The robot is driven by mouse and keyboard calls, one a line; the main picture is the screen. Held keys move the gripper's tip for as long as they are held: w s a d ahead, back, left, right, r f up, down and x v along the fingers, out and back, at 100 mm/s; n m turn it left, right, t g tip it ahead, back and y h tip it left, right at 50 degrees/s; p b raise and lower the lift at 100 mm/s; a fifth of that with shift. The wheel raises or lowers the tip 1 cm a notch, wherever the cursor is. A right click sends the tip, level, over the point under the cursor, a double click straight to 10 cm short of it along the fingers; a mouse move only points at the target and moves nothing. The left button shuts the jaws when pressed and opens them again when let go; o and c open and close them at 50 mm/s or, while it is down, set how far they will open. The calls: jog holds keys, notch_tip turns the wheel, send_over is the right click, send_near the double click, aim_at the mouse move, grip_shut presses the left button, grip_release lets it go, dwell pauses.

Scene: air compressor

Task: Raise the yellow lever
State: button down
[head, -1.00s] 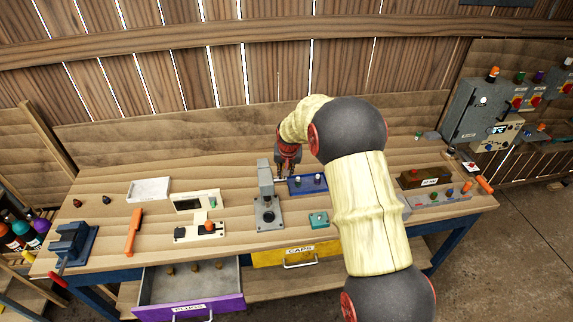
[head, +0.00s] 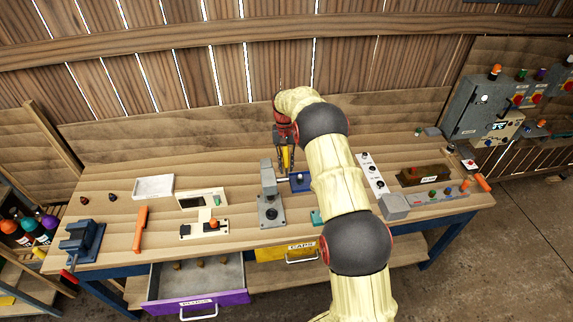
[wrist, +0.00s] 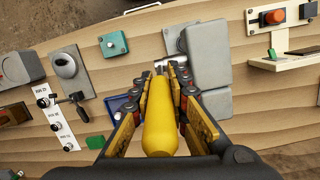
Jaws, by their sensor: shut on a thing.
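My gripper (head: 285,160) is above the workbench, just behind and right of the grey press-like machine (head: 267,178). Its fingers are shut on the yellow lever (head: 287,157), which stands nearly upright between them. In the wrist view the yellow lever (wrist: 160,125) runs lengthwise between the two fingers (wrist: 168,85).
A blue tray (head: 301,187) sits right of the machine, partly behind my arm. A teal box (wrist: 113,44) is nearby. A white switch strip (head: 371,172) lies to the right. The purple drawer (head: 205,302) is open at the front.

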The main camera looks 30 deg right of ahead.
jog(key=shift+w+r, duration=0.1)
jog(key=shift+w, duration=0.05)
dwell(0.3)
jog(key=c, duration=1.7)
grip_release()
jog(key=r, duration=0.3)
jog(key=w+r, duration=0.1)
jog(key=r, duration=0.3)
jog(key=w+r, duration=0.1)
jog(key=r, duration=0.3)
jog(key=shift+w+d+r, duration=0.1)
jog(key=shift+d+r, duration=0.15)
jog(key=shift+d, duration=0.15)
